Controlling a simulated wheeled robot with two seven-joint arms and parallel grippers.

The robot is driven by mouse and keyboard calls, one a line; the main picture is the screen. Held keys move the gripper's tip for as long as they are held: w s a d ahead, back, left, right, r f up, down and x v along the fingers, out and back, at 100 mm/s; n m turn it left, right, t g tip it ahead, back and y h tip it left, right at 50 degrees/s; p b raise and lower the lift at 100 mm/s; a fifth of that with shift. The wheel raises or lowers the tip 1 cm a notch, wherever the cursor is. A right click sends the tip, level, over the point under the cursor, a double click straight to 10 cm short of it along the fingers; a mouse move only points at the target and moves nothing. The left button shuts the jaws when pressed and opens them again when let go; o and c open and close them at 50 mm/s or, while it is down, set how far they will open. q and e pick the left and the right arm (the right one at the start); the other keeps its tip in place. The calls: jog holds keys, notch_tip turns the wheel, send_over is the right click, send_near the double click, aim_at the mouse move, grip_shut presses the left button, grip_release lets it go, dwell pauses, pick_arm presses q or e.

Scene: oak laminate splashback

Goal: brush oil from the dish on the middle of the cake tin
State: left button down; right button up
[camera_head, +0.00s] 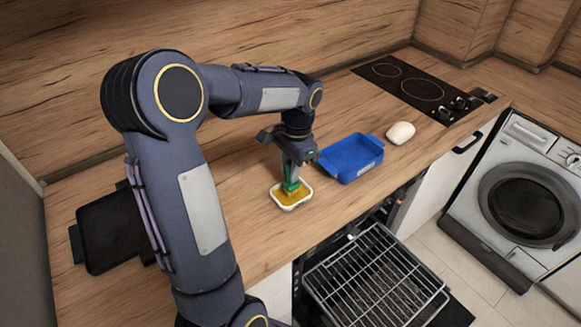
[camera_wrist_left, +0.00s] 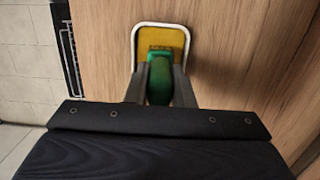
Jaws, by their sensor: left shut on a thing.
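The oil dish (camera_head: 292,203) is a small white-rimmed dish with yellow oil on the wooden counter. It also shows at the top of the left wrist view (camera_wrist_left: 186,34). My left gripper (camera_head: 292,172) points down over the dish, shut on a green-handled brush (camera_head: 291,184). The green handle (camera_wrist_left: 160,80) sits between the fingers in the left wrist view, and its brown bristle end is at the oil; I cannot tell how deep it dips. The blue cake tin (camera_head: 350,158) stands just right of the dish, apart from it. My right gripper is not in view.
A white rounded object (camera_head: 400,133) lies right of the tin, before the black hob (camera_head: 425,88). A dark tray (camera_head: 112,230) lies at the left, partly behind my arm. An open oven rack (camera_head: 375,280) juts out below the counter's front edge. A washing machine (camera_head: 525,190) stands at right.

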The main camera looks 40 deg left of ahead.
pick_arm(q)
jog(key=shift+f+b, duration=0.3)
jog(key=shift+f, duration=0.15)
dwell(1.2)
notch_tip(320, 180, up, 7)
jog(key=p, duration=0.6)
dwell(1.0)
